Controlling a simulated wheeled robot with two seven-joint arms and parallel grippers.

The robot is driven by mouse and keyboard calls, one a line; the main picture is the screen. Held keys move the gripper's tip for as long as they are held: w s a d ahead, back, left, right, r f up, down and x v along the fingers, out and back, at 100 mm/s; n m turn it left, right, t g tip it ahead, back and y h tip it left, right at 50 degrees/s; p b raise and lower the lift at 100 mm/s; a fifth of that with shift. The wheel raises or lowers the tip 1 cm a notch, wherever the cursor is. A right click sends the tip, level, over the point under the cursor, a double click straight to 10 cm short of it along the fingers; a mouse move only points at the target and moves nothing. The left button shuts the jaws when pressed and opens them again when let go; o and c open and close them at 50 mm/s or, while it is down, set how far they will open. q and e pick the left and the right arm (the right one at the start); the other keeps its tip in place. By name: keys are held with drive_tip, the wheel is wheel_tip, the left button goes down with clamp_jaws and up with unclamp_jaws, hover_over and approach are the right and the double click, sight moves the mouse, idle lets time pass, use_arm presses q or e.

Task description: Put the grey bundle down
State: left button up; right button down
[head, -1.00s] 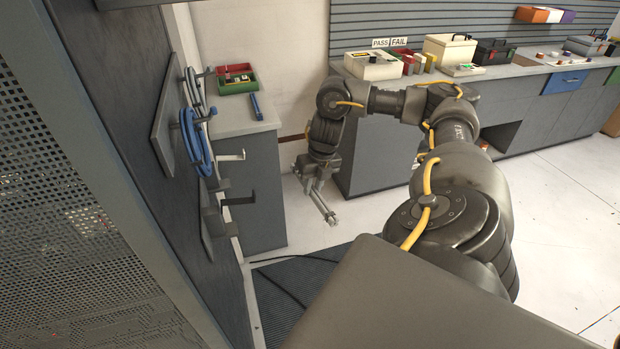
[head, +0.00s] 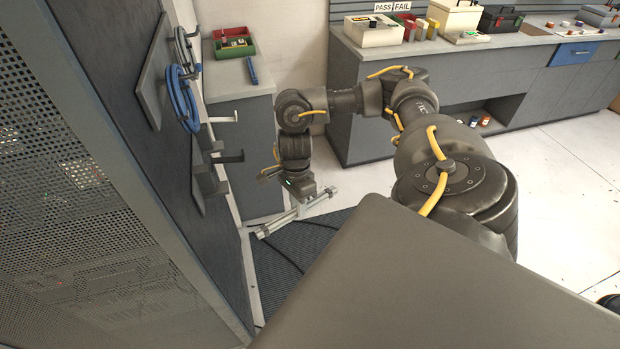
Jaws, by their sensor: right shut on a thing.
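The grey bundle (head: 278,224) is a slim, straight bunch of pale grey rods with darker bands near its ends. It lies slantwise in the picture, from lower left to upper right. My right gripper (head: 300,207) points down and is shut on the bundle near its middle. The bundle appears held above the dark ribbed mat (head: 285,262); the exact height cannot be told. The fingertips are partly hidden by the wrist. My left gripper is not in view.
A dark wall panel at left carries hooks: blue coiled cable (head: 183,100) hangs on the upper ones, and lower hooks (head: 228,156) are bare. A grey cabinet (head: 250,130) holds a red-and-green tray (head: 234,46). A long workbench (head: 450,48) stands behind my arm. Black cable crosses the mat.

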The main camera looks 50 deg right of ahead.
drive_tip(key=s+a+f+n+h, duration=0.1)
drive_tip(key=s+a+n+h, duration=0.2)
drive_tip(key=a+n, duration=1.5)
drive_tip(key=n, duration=0.3)
drive_tip(key=shift+a+n, duration=0.25)
drive_tip(key=shift+n, duration=0.05)
